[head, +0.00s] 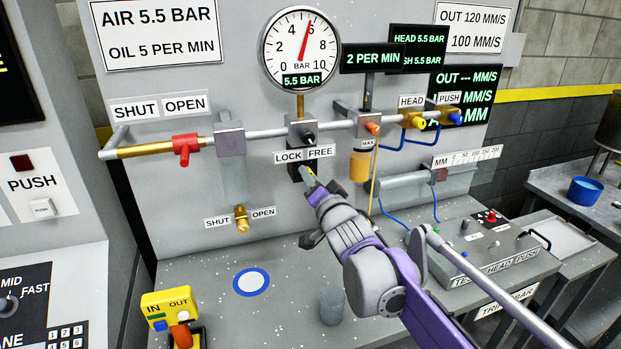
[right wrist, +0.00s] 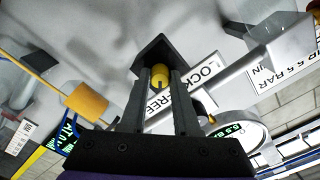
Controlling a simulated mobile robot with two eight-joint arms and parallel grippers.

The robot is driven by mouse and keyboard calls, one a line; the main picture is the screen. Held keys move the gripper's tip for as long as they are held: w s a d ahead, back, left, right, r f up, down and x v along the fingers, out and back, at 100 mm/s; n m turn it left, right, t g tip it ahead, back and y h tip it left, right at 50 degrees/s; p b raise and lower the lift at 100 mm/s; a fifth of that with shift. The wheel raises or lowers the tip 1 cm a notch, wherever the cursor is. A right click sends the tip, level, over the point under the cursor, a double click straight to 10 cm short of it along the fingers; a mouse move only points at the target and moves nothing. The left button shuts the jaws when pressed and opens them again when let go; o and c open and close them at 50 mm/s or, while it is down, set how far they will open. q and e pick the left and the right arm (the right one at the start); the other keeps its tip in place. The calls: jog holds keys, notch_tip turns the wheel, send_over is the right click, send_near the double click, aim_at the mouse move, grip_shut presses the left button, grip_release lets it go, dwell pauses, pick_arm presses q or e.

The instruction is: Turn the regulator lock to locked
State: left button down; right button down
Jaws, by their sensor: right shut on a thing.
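The regulator lock is a small yellow knob (right wrist: 160,78) on a dark block (right wrist: 152,50). In the head view the dark block (head: 295,172) sits on the panel just under the LOCK and FREE labels (head: 304,154). My right gripper (head: 312,181) reaches up to it from the lower right. In the right wrist view its two fingers (right wrist: 160,85) stand on either side of the knob, shut on it. The fingers and block partly hide the knob, and I cannot tell which label it points to. My left gripper is not in view.
The regulator (head: 301,131) with its gauge (head: 301,48) is just above. A yellow-orange bowl (head: 360,165) hangs close to the right of my gripper, with a thin tube beside it. A red-handled valve (head: 184,149) is left. A grey cup (head: 331,305) stands on the bench below.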

pick_arm(q)
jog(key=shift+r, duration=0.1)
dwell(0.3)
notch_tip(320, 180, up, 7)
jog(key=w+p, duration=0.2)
jog(key=p, duration=0.3)
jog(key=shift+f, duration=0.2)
pick_arm(e)
jog(key=shift+n, duration=7.9)
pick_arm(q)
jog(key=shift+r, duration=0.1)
pick_arm(e)
jog(key=c, duration=0.7)
grip_release()
jog(key=shift+o, duration=0.2)
jog(key=shift+s, duration=0.1)
